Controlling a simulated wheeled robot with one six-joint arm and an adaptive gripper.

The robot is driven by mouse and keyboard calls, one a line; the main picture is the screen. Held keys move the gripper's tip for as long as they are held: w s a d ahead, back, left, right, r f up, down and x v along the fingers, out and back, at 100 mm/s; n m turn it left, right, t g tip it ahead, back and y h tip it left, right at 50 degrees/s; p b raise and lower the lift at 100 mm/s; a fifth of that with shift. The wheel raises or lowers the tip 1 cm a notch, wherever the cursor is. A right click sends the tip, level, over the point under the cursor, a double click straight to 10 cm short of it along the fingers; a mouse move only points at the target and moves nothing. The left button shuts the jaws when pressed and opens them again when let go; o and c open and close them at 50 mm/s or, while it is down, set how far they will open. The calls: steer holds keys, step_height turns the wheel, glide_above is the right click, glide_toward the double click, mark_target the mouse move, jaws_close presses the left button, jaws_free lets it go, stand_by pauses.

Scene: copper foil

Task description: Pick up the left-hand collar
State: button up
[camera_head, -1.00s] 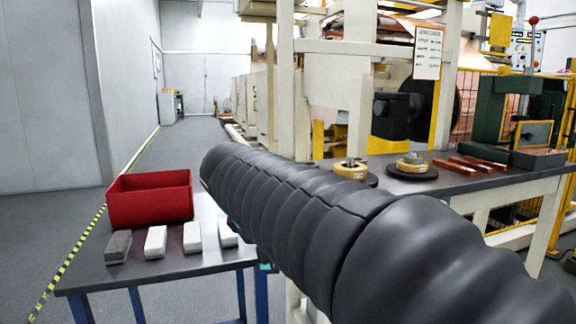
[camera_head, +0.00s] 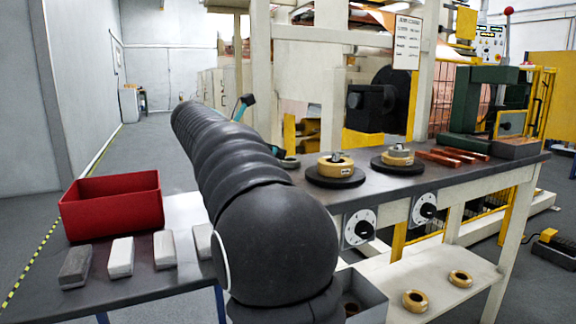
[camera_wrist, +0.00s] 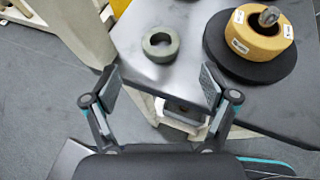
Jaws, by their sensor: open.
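The left-hand yellow collar (camera_head: 336,169), a ring with white labels, sits around a metal post on a black disc on the dark bench. It shows at upper right in the wrist view (camera_wrist: 260,45). The right-hand yellow collar (camera_head: 397,160) sits on a second black disc. A plain grey-green ring (camera_wrist: 161,55) lies flat on the bench, left of the left-hand collar; only part shows in the head view. My gripper (camera_wrist: 160,86) is open and empty, with the grey-green ring beyond its fingertips and the yellow collar to their right. My arm mostly hides it in the head view.
Copper-coloured bars (camera_head: 450,156) and a green machine (camera_head: 477,105) stand at the bench's right. Two yellow rings (camera_head: 415,300) lie on the lower shelf. A red bin (camera_head: 112,205) and several grey and white blocks (camera_head: 121,257) are on the left table. Dials (camera_head: 360,228) front the bench.

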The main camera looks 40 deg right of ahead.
mark_target(288, 159)
steer(key=shift+b+x, duration=0.45)
steer(key=shift+x, duration=3.8)
steer(key=shift+s+r, duration=0.1)
steer(key=c, duration=1.4)
steer(key=shift+c, duration=0.2)
